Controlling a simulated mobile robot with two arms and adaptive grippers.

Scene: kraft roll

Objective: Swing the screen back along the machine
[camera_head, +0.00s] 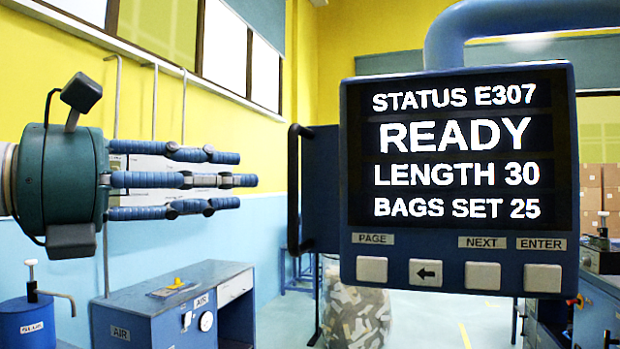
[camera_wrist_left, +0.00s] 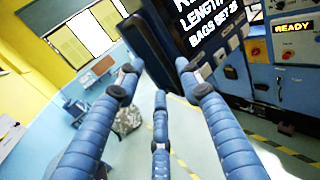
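The screen (camera_head: 360,215) is a dark blue panel facing me, hung from a thick blue arm pipe (camera_head: 450,35). It reads "STATUS E307, READY, LENGTH 30, BAGS SET 25" above a row of buttons. A dark upright handle (camera_head: 293,190) stands out at its left side. My left gripper (camera_head: 240,182) points right toward this handle, its fingers spread and empty, with a gap in the picture between the fingertips and the handle. In the left wrist view the screen (camera_wrist_left: 212,45) is at the top, beyond my open fingers (camera_wrist_left: 163,95). My right gripper is in neither view.
A blue cabinet (camera_head: 150,310) with gauges stands at lower left, beside a blue drum labelled "GLUE" (camera_head: 28,325). A clear bag of scraps (camera_head: 355,315) is on the floor below the screen. Cartons (camera_head: 590,190) are stacked at far right. A machine panel (camera_wrist_left: 285,75) shows in the wrist view.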

